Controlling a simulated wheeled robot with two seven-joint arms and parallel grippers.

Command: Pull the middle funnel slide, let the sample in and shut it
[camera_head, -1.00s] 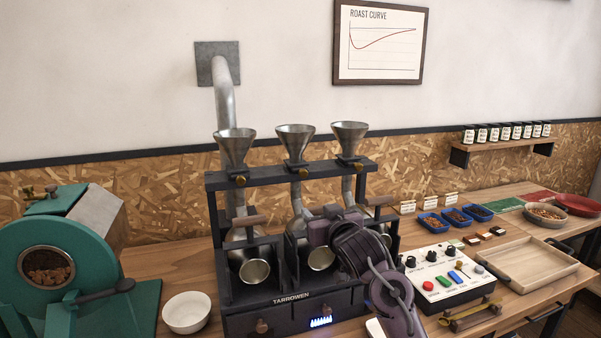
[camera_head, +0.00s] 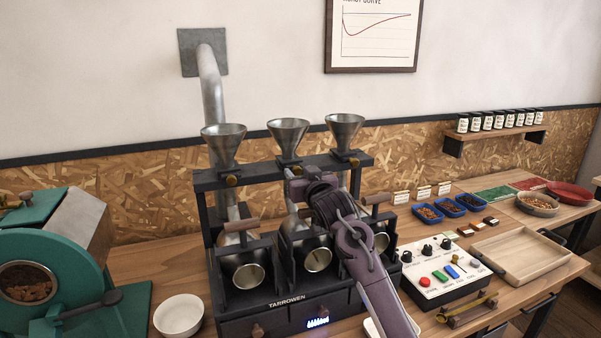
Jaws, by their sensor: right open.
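The middle funnel (camera_head: 288,136) is a steel cone on the black rack bar (camera_head: 262,170) of the roaster marked TARROWEN. The small brass slide knob under it is at or behind my right gripper. My right gripper (camera_head: 291,174) is raised just under the middle funnel, its fingers around the knob's place; contact cannot be told. Its purple wrist and arm come up from the lower right. The middle steel drum (camera_head: 318,260) sits below, partly covered by my arm. The left funnel (camera_head: 224,146) and right funnel (camera_head: 344,130) stand either side. My left gripper is not in view.
A teal roaster (camera_head: 60,245) stands at the left with a white bowl (camera_head: 179,316) beside it. A control box (camera_head: 443,270), a wooden tray (camera_head: 522,250) and blue sample trays (camera_head: 428,214) lie to the right.

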